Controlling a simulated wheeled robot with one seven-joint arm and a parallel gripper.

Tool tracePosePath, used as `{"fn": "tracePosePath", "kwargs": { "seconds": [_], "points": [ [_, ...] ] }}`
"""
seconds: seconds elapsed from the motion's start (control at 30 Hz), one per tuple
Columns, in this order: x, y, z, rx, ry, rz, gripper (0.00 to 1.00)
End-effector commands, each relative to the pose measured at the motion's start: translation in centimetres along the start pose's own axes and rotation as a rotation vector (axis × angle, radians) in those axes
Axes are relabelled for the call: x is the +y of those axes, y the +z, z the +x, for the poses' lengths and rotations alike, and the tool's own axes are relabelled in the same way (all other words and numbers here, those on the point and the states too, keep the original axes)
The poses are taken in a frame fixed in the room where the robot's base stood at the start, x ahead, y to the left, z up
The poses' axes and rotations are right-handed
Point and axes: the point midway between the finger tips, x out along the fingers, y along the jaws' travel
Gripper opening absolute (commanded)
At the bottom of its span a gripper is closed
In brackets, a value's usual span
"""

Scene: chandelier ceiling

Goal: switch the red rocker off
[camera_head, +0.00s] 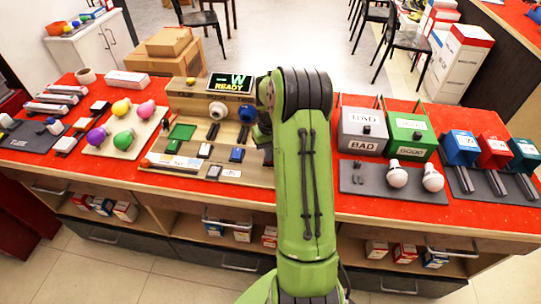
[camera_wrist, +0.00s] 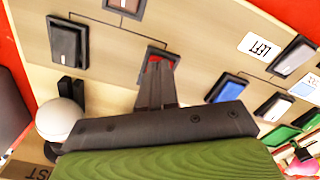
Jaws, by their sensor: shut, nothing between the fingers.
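The red rocker (camera_wrist: 161,58) sits in a dark frame on the beige panel in the wrist view. My gripper (camera_wrist: 158,74) is shut and empty, its fingertips over the red rocker and hiding most of it. I cannot tell whether they touch it or which way the rocker is tilted. In the head view my green arm reaches over the counter and hides the red rocker and the gripper's tips. The beige panel (camera_head: 186,103) stands to the left of the arm.
The wrist view shows a blue rocker (camera_wrist: 231,88) to the right, a black rocker (camera_wrist: 67,42) to the left and a white ball-shaped part (camera_wrist: 60,119) close by. The head view shows a READY display (camera_head: 231,84) and, right of my arm, BAD (camera_head: 362,146) and GOOD (camera_head: 408,150) bins.

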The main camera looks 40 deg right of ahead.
Motion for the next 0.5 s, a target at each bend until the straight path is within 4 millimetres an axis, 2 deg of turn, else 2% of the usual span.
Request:
{"fn": "tracePosePath", "kwargs": {
  "seconds": [0.5],
  "points": [
    [0.0, 0.0, -5.2, 0.002, 0.001, 0.0, 0.0]
  ]
}}
